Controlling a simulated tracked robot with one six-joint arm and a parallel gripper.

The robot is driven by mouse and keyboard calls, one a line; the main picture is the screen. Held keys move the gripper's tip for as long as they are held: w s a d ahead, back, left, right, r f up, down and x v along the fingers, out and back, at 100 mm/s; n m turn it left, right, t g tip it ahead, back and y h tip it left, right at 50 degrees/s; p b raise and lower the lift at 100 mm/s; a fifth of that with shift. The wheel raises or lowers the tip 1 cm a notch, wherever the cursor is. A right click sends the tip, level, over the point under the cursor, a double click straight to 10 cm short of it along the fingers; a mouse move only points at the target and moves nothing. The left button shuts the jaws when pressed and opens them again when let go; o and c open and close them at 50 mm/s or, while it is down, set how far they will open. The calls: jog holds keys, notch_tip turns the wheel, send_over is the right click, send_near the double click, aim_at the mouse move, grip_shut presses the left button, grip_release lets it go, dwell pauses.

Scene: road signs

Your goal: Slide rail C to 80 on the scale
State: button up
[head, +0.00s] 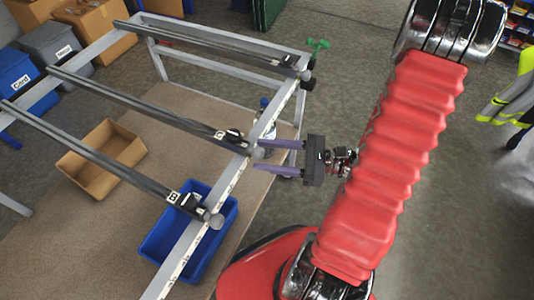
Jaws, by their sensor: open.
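Three dark rails lie across a grey metal frame. The middle rail (150,110) has a small label near its right end that seems to read C, with a rounded grey knob (257,153) at its tip. A pale scale strip (200,229) with small marks runs along the frame's right bar; its numbers are too small to read. My gripper (257,156) has purple fingers and a black palm. It is open, pointing left, with its fingertips on either side of the middle rail's knob. Whether they touch it is not clear.
The near rail (110,164) and far rail (210,43) lie on either side. A blue bin (215,238), an open cardboard box (100,158) and a bottle (265,125) stand below the rails. A green-handled piece (318,45) is near the far corner.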

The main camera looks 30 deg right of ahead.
jog(key=shift+a, duration=0.1)
grip_shut()
dwell(0.7)
